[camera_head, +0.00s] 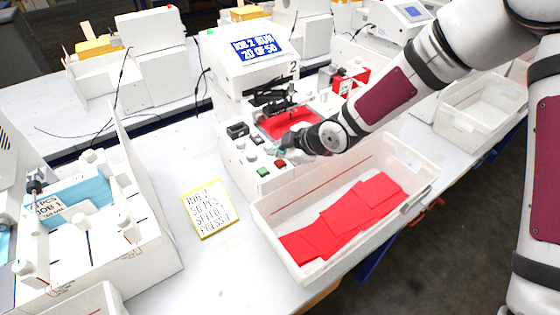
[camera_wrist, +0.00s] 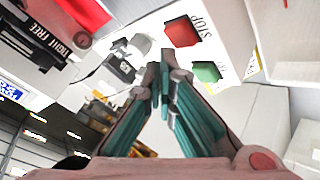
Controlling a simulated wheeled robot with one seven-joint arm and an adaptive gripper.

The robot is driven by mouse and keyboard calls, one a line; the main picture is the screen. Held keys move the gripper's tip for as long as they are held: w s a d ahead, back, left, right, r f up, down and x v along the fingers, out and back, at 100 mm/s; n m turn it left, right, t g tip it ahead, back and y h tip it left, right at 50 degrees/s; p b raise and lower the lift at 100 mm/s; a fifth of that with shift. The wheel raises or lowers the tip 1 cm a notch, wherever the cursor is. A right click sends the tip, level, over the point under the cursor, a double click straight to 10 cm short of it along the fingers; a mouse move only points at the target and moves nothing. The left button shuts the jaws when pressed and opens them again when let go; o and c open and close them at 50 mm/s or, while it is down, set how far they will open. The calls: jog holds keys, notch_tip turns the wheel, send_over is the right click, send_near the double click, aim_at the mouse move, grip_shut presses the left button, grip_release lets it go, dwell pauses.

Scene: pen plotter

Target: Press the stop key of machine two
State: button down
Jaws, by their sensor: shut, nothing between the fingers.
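Machine two (camera_head: 250,60) is white, with a "2" on its front and a screen reading "JOB 2 RUN 20 OF 50". Its red stop key (camera_head: 280,163) is on the front panel beside a green key (camera_head: 262,171). In the wrist view the red key (camera_wrist: 182,31) is next to the word STOP, and the green key (camera_wrist: 206,72) is near it. My gripper (camera_head: 286,149) is shut and empty just over the panel by the red key. In the wrist view its fingertips (camera_wrist: 164,62) appear close beside the red key; I cannot tell whether they touch.
A white bin (camera_head: 262,215) with red sheets stands in front of machine two. A yellow-edged note card (camera_head: 209,208) lies on the table to its left. Another machine (camera_head: 100,235) with blue sheets is at the left.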

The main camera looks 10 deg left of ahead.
aim_at(279, 163)
jog(key=shift+f, duration=0.1)
jog(key=shift+f, duration=0.35)
jog(key=shift+f+b, duration=0.35)
jog(key=shift+f, duration=0.1)
dwell(0.7)
dwell(0.3)
jog(key=shift+r, duration=0.9)
jog(key=shift+r+p, duration=0.85)
jog(key=shift+r, duration=1.7)
